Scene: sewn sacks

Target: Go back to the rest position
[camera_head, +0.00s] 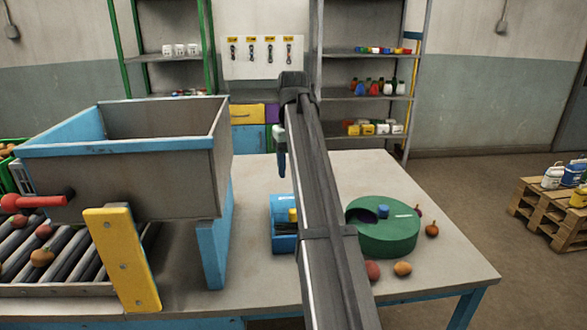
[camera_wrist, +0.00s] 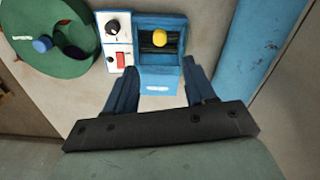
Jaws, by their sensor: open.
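My gripper (camera_wrist: 159,68) is open, with its two blue fingers apart and nothing between them. In the head view my arm reaches forward over the table (camera_head: 262,180), and a blue finger of the gripper (camera_head: 281,152) hangs above the tabletop. The wrist view looks down past the fingers at a blue device (camera_wrist: 172,23) with a yellow knob (camera_wrist: 159,38) and a white control panel (camera_wrist: 117,40). The fingers look clear of the device. In the head view the blue device (camera_head: 283,243) is partly hidden behind my arm.
A green round drum (camera_head: 390,238) stands right of my arm, with several round fruits or vegetables around it. A grey and blue hopper (camera_head: 130,180) stands at left above a roller conveyor (camera_head: 75,262). Shelves (camera_head: 365,98) stand behind. Bare tabletop lies behind the drum.

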